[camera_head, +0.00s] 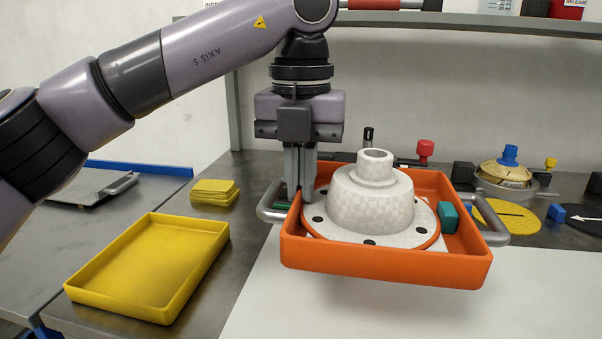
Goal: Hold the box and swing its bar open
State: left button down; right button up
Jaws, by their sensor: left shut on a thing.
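The orange box (385,270) is an open tray with a grey metal bar handle (270,210) on its left side and another bar handle (497,231) on its right side. A white flanged part (372,205) sits inside it. My left gripper (301,196) points down at the box's left wall, with its fingers close together and shut on that wall by the left handle. The fingertips are partly hidden, so the exact contact is unclear. A shadow under the box suggests that it is raised above the white surface. My right gripper is out of view.
A yellow tray (150,309) and a stack of yellow pads (214,192) lie to the left. A green block (448,217) is inside the box's right side. Round fixtures, a yellow disc (506,216) and a black disc (590,219) crowd the right. The white surface (300,315) in front is clear.

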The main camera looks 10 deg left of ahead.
aim_at(301, 212)
pick_arm(q)
jog(key=shift+f+b, duration=0.4)
jog(key=shift+f, duration=0.3)
jog(key=shift+f+b, duration=0.5)
jog(key=shift+f, duration=0.25)
jog(key=shift+f+b, duration=0.4)
jog(key=shift+f, duration=0.6)
jog(key=shift+f+b, duration=1.15)
jog(key=shift+f, duration=0.2)
jog(key=shift+f+b, duration=1.05)
jog(key=shift+f, duration=0.8)
jog(key=shift+r, duration=0.1)
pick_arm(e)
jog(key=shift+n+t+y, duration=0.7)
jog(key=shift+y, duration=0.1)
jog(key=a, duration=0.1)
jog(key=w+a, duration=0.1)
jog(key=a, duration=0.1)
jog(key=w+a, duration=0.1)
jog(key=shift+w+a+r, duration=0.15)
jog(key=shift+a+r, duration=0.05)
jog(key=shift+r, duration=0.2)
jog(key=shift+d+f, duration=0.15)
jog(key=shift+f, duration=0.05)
pick_arm(q)
jog(key=c, duration=1.2)
grip_release()
